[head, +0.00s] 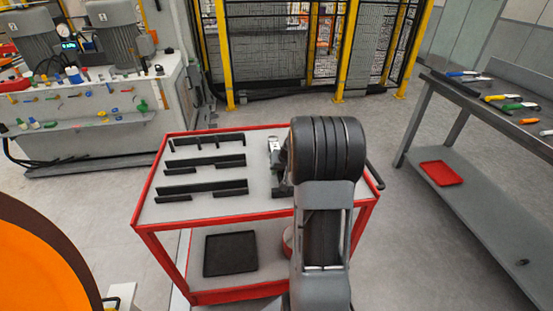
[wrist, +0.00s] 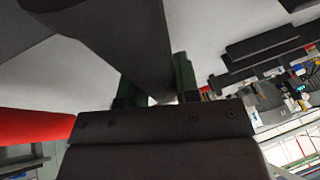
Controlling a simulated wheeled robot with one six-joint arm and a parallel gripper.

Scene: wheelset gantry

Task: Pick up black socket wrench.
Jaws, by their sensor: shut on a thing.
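The black socket wrench (wrist: 145,40) shows in the wrist view as a broad dark shape, very close to the camera, running down from the top edge to between the fingers. My gripper (wrist: 155,82) has its two dark green fingers on either side of it and is shut on it. In the head view my arm covers most of the gripper and the wrench at the right side of the red cart (head: 240,217). I cannot tell there whether the wrench touches the cart top.
Several black slotted racks (head: 205,163) stand on the left of the cart top. A black tray (head: 230,253) lies on its lower shelf. A workbench (head: 490,115) with tools stands at right, a red tray (head: 440,173) beneath. Yellow-posted fencing (head: 265,60) stands behind; floor lies between.

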